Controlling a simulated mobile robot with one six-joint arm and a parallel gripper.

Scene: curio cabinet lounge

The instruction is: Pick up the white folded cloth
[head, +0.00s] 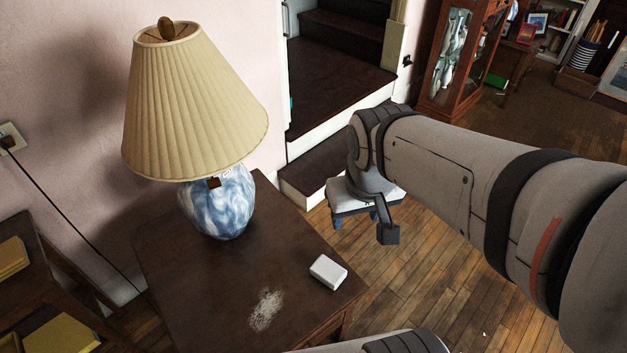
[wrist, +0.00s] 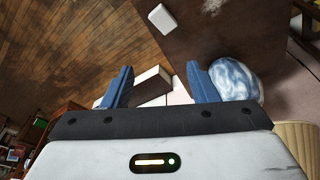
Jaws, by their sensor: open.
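The white folded cloth (head: 328,271) is a small, block-like white bundle lying on the dark wooden table (head: 200,290), near its right edge. It also shows at the top of the wrist view (wrist: 162,17). My gripper (head: 357,217) is beyond the table's right edge in the head view, apart from the cloth. Its two blue fingers (wrist: 158,69) are spread, with nothing held between them. My arm hides part of the floor behind it.
A lamp with a blue-and-white base (head: 217,203) and pleated shade (head: 190,105) stands on the table, left of the cloth. A pale powdery patch (head: 265,310) lies near the cloth. Dark steps (head: 340,70) and a glass cabinet (head: 455,55) are behind.

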